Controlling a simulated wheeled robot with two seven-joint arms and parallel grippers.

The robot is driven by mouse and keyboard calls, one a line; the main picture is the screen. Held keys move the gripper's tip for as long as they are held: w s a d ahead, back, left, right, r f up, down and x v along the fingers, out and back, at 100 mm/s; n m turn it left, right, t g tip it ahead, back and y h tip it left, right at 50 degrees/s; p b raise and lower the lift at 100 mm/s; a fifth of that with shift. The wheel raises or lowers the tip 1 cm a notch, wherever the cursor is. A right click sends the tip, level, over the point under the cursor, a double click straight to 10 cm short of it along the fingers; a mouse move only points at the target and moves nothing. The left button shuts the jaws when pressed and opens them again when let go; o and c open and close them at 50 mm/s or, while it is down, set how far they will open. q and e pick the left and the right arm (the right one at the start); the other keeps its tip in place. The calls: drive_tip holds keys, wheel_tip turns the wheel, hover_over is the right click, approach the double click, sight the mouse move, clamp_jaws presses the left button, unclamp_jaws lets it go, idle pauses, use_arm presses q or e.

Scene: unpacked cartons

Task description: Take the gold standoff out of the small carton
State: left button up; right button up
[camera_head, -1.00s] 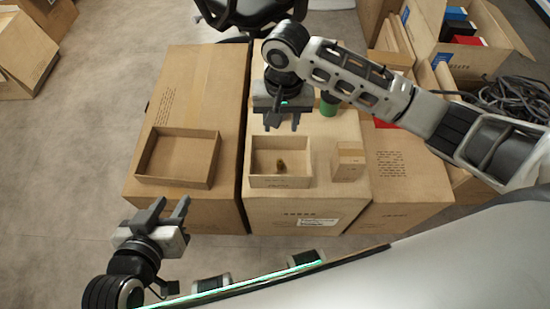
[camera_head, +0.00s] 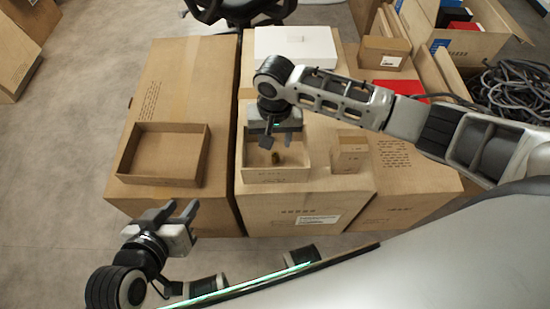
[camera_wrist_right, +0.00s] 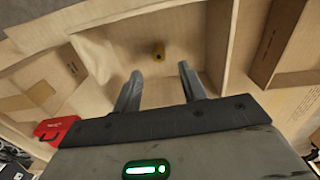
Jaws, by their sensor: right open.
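The gold standoff (camera_head: 277,159) stands inside the small open carton (camera_head: 278,175), on its floor. In the right wrist view the standoff (camera_wrist_right: 158,51) shows just beyond the fingertips, about midway between them, with the small carton's wall (camera_wrist_right: 219,45) to the right. My right gripper (camera_head: 278,142) is over the back part of the small carton. Its jaws (camera_wrist_right: 160,71) are open, with nothing between them. My left gripper (camera_head: 180,208) is open and empty, in front of the left large carton and away from the small carton.
A wider open tray carton (camera_head: 150,181) sits on the left large carton. A small closed box (camera_head: 350,153) stands just right of the small carton. A white box (camera_head: 295,46) and a brown box (camera_head: 385,53) lie behind my right arm. Coiled cables (camera_head: 512,92) are at the right.

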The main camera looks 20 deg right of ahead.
sight(275, 153)
drive_tip(key=shift+f, duration=0.5)
drive_tip(key=f+b, duration=0.1)
drive_tip(key=f, duration=0.1)
drive_tip(key=f+b, duration=0.1)
drive_tip(key=shift+s+f, duration=0.2)
drive_tip(key=shift+f, duration=0.2)
drive_tip(key=shift+a+f, duration=0.1)
drive_tip(key=shift+f, duration=0.25)
clamp_jaws()
use_arm(q)
drive_tip(key=shift+w+d+f, duration=0.2)
drive_tip(key=shift+d+f, duration=0.2)
drive_tip(key=shift+f, duration=0.1)
use_arm(e)
drive_tip(key=shift+r, duration=0.1)
